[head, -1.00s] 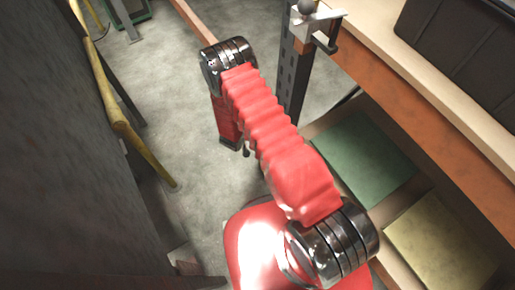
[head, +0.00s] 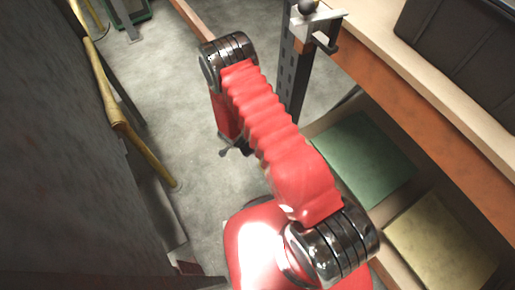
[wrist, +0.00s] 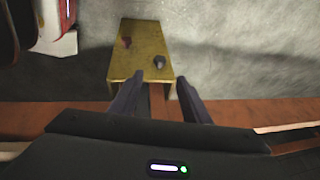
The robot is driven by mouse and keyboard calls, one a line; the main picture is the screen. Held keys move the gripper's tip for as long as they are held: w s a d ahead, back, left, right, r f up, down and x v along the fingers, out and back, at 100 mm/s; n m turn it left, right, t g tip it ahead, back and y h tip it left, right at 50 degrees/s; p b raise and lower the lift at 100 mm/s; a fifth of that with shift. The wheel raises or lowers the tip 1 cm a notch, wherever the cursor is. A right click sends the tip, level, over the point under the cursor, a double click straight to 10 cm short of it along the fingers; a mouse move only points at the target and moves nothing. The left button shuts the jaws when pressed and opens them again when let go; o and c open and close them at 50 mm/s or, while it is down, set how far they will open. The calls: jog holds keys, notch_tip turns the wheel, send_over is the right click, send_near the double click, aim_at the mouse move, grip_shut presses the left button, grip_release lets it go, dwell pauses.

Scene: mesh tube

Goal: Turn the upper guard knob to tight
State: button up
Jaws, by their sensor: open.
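My gripper (wrist: 160,78) is open and empty in the wrist view, its two dark fingers apart. Beyond the fingertips is a yellow panel (wrist: 140,45) with a small dark knob (wrist: 160,62) and a dark red spot on it. The knob lies between the lines of the fingers and appears apart from them. In the head view, a round dark knob (head: 307,6) tops a pale bracket (head: 318,24) on a perforated post. I cannot tell which knob is the upper guard knob, or its setting. The gripper is mostly hidden behind my red arm there.
A workbench (head: 430,100) with an orange-brown edge and a dark case (head: 465,45) stands at right. Green (head: 365,160) and yellow (head: 440,245) flat items lie below it. A dark wall (head: 60,150) and yellow pole (head: 108,90) stand left. Grey floor (head: 170,110) is open between.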

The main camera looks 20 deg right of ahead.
jog(key=shift+f, duration=0.15)
jog(key=x, duration=1.3)
jog(key=shift+d+f, duration=0.15)
jog(key=shift+w, duration=0.1)
jog(key=shift+c, duration=0.4)
jog(key=c, duration=1)
jog(key=shift+o, duration=0.2)
jog(key=shift+s+f+m+t+y, duration=0.1)
jog(key=shift+s+m+t+y, duration=0.1)
jog(key=shift+t, duration=0.55)
jog(key=shift+s+f+m+t+y, duration=0.1)
jog(key=shift+s+m+t+y, duration=0.1)
jog(key=shift+t, duration=0.55)
jog(key=shift+d, duration=0.1)
